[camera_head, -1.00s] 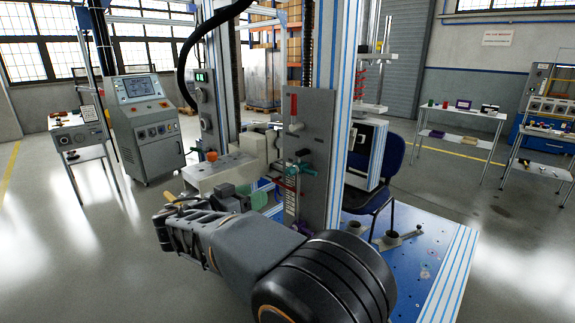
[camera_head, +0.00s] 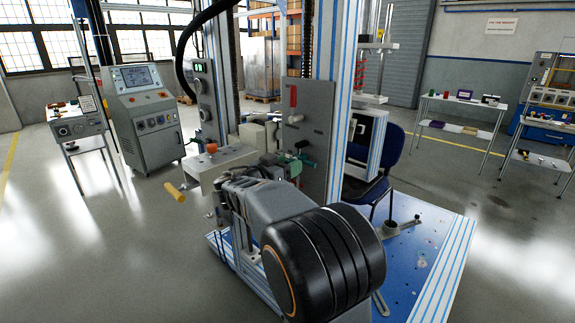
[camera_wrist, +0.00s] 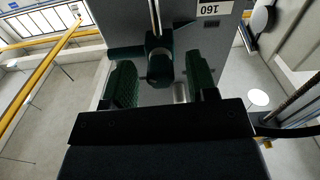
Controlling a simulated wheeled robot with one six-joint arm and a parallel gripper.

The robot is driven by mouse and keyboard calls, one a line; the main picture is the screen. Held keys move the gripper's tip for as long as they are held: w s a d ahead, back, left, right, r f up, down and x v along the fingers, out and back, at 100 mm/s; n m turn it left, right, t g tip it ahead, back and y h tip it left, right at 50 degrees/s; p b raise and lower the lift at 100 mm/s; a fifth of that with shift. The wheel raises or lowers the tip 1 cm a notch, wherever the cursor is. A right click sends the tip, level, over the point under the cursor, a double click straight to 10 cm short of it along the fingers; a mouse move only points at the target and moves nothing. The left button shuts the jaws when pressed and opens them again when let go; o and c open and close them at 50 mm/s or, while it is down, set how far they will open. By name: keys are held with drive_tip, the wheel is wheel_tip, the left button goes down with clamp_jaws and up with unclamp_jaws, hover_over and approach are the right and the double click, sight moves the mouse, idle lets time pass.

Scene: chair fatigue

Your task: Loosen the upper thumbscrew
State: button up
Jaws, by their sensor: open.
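The grey upright plate (camera_head: 313,115) stands on the column and carries a red marker, a pale knob and dark and teal screw parts. A dark thumbscrew (camera_head: 302,144) shows on its lower half, partly hidden by my arm. In the wrist view my gripper (camera_wrist: 160,73) is open, with green pads left and right of a dark teal knob (camera_wrist: 159,58). Gaps show on both sides, so the pads seem not to touch it. I cannot tell for certain which thumbscrew this knob is.
A blue chair (camera_head: 388,157) stands behind the column on the blue base plate (camera_head: 430,235). A control console (camera_head: 148,120) stands at the left. The floor in front is open.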

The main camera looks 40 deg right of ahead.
drive_tip(key=shift+d, duration=0.15)
drive_tip(key=shift+c, duration=0.5)
drive_tip(key=c, duration=0.8)
drive_tip(key=shift+c, duration=0.2)
